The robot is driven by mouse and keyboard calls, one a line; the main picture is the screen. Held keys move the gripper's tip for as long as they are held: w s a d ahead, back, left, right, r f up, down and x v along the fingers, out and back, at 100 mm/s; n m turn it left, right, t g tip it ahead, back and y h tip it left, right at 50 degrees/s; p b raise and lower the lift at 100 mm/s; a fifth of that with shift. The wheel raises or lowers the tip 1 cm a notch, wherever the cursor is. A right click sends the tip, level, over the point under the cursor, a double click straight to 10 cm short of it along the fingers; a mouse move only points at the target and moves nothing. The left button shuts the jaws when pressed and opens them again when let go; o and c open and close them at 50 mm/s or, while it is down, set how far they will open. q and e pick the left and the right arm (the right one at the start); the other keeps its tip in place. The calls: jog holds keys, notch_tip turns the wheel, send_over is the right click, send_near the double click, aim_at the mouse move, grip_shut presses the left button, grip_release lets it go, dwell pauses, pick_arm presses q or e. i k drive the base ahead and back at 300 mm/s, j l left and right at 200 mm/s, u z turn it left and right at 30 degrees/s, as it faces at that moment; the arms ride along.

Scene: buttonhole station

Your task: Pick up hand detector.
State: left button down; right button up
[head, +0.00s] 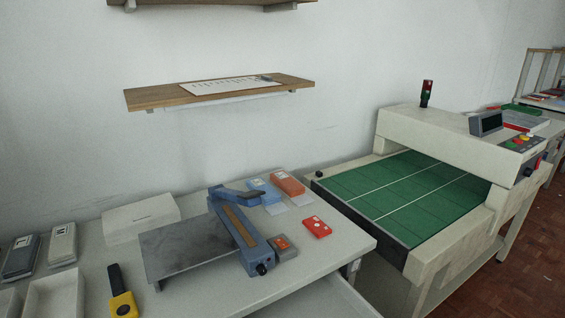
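A yellow and black handheld device, which looks like the hand detector (122,298), lies on the grey-white table (205,300) near the front left in the head view. Its black end points away toward the back and its yellow part is nearer me. A dark round spot shows on the yellow part, close to the bottom of the picture. Nothing covers the device. Neither of my grippers is in view.
A machine with a grey plate (178,248) and blue arm stands right of the device. A white tray (56,296) is at its left, a white box (140,217) behind. A green conveyor (405,195) stands at right. A wooden shelf (215,88) hangs above.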

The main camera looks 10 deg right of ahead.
aim_at(122, 305)
jog(key=z, duration=1.25)
jog(key=u, duration=2.1)
